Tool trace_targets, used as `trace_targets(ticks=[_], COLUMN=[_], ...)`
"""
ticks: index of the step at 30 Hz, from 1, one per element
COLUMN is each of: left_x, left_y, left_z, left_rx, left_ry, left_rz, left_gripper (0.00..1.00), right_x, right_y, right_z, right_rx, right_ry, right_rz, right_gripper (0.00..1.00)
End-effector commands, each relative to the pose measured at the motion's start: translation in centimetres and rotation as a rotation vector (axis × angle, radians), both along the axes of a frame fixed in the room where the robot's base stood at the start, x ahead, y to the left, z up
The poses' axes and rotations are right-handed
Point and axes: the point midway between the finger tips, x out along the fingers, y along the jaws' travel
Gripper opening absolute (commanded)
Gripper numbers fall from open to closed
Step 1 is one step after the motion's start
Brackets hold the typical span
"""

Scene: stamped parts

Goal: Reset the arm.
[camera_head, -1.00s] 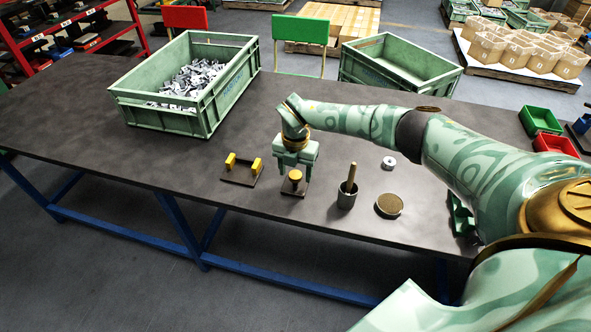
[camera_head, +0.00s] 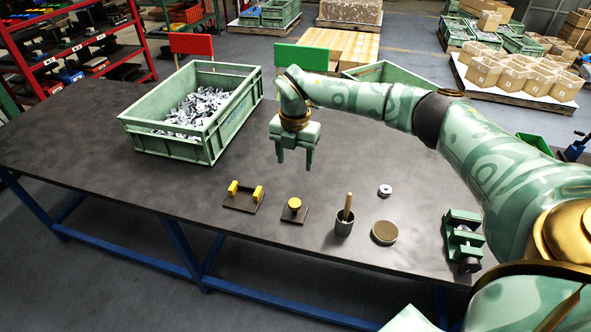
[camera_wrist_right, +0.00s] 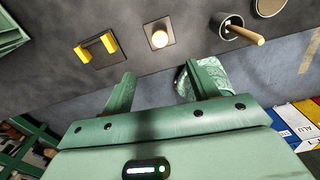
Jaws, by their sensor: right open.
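My right gripper (camera_head: 294,165) is open and empty, held above the dark table (camera_head: 90,150). It points down, behind and above the small plate with a round yellow knob (camera_head: 294,205). In the right wrist view the two green fingers of my right gripper (camera_wrist_right: 158,80) are spread, with nothing between them; the knob plate (camera_wrist_right: 159,38) lies beyond them. My left gripper does not show.
On the table are a plate with two yellow blocks (camera_head: 243,195), a cup with a wooden handle (camera_head: 344,223), a round disc (camera_head: 385,233), a metal ring (camera_head: 385,190) and a green fixture (camera_head: 462,240). A green crate (camera_head: 165,143) holds metal parts.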

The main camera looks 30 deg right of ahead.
Motion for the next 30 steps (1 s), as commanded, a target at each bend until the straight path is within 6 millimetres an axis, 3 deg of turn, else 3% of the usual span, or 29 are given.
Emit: trace_targets(ticks=[23, 26, 29, 30], left_x=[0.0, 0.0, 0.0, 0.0], left_y=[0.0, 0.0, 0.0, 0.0], left_z=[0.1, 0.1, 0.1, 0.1], left_rx=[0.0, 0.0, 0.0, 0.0], left_ry=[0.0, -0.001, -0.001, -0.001], left_rz=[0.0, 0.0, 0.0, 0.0], left_gripper=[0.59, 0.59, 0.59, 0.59], right_x=[0.0, -0.1, -0.5, -0.9], right_y=[0.1, 1.6, 6.2, 8.9], right_z=[0.5, -0.3, -2.1, -3.0], right_rx=[0.002, 0.039, 0.159, 0.234], right_ry=[0.0, -0.011, -0.049, -0.077], right_rz=[0.003, 0.049, 0.177, 0.245], right_gripper=[0.59, 0.59, 0.59, 0.59])
